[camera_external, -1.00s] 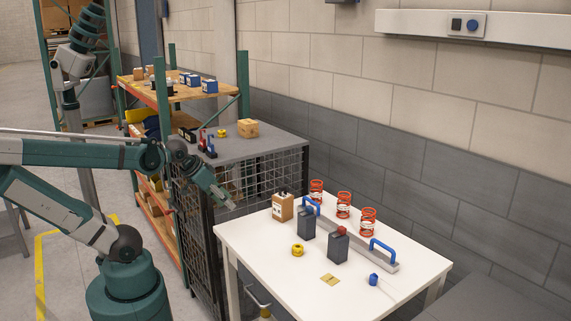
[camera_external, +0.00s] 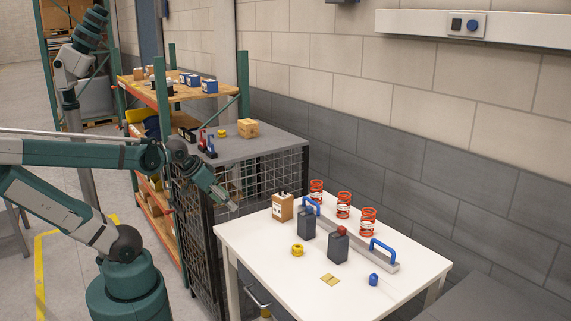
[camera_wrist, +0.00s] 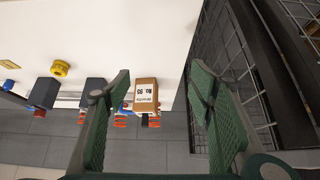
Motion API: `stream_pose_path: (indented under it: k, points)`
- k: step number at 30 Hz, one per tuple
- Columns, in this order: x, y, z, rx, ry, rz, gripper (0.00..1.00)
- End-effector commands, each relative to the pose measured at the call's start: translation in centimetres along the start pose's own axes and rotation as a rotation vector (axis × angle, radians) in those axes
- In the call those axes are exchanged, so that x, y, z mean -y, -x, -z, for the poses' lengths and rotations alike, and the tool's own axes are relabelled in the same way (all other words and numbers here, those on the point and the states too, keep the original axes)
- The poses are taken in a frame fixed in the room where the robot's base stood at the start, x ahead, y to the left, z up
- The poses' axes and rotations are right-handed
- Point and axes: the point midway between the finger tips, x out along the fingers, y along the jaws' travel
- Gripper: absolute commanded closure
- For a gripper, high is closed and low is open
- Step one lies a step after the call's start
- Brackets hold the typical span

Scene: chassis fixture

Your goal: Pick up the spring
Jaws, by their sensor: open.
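Three red-orange coil springs stand upright in a row at the back of the white table: the left spring (camera_external: 316,190), the middle spring (camera_external: 344,205) and the right spring (camera_external: 368,221). My gripper (camera_external: 232,206) is open and empty above the table's left corner, apart from all of them. In the wrist view my two green fingers (camera_wrist: 163,98) are spread wide, with a brown labelled box (camera_wrist: 146,92) showing between them. Red spring coils (camera_wrist: 121,121) show partly behind that box.
On the white table (camera_external: 260,240), the brown box, two dark containers (camera_external: 338,246), a grey bar with blue handles (camera_external: 383,250), a yellow ring (camera_external: 297,250), a brass plate (camera_external: 330,280) and a small blue part (camera_external: 373,280) lie in front of the springs. A mesh cage (camera_external: 270,175) stands left.

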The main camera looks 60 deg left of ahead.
Motion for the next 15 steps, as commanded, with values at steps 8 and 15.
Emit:
stream_pose_path:
  k: [8,15]
  points:
    - [-0.1,0.0,0.7,0.0,-0.005,-0.004,0.46]
    - [-0.4,-0.3,3.4,-0.002,-0.022,-0.023,0.46]
